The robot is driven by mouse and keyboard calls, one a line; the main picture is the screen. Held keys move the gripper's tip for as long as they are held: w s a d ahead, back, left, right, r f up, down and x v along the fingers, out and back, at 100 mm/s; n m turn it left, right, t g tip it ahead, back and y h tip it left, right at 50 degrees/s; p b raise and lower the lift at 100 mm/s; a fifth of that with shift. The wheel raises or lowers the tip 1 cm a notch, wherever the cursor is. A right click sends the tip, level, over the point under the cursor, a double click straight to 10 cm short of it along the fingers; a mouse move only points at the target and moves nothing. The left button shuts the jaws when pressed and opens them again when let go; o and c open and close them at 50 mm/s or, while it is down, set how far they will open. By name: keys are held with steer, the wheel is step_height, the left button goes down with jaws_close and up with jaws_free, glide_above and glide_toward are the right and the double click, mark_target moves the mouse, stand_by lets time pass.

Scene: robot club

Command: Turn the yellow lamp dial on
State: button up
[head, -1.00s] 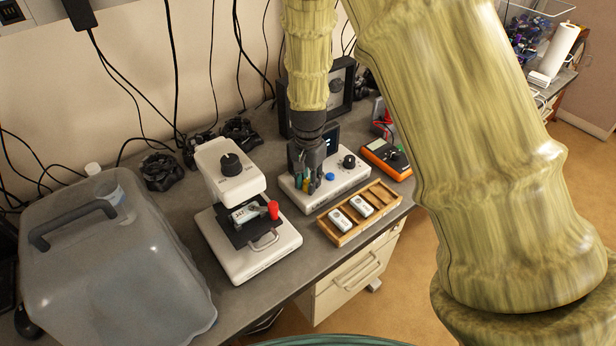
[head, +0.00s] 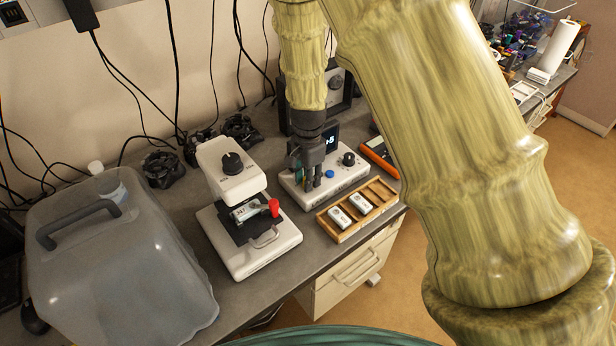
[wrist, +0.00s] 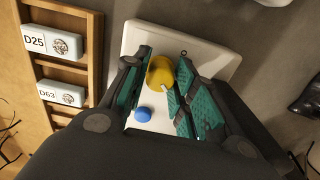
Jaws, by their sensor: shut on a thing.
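The white control box (head: 349,178) stands on the bench with a lit dark display (head: 330,138), a blue button (head: 330,174) and a black knob (head: 348,159). My gripper (head: 312,183) points down over its left part, and its fingers hide the yellow dial in the head view. In the wrist view, the yellow dial (wrist: 160,73) sits between my teal-padded fingers, which are shut on it. A small pale mark shows on the dial's edge. The blue button (wrist: 143,114) lies beside it, clear of the fingers.
A wooden tray (head: 343,235) with two labelled white blocks lies in front of the box. A white microscope-like device (head: 250,255) with a red knob stands left, and a large translucent jug (head: 120,270) further left. An orange device (head: 379,157) is at right, partly behind my arm.

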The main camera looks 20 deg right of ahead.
steer(key=shift+w+r, duration=0.1)
steer(key=o, duration=1.1)
steer(key=shift+c, duration=0.2)
steer(key=shift+r, duration=0.1)
step_height(320, 180, up, 12)
steer(key=shift+f, duration=0.2)
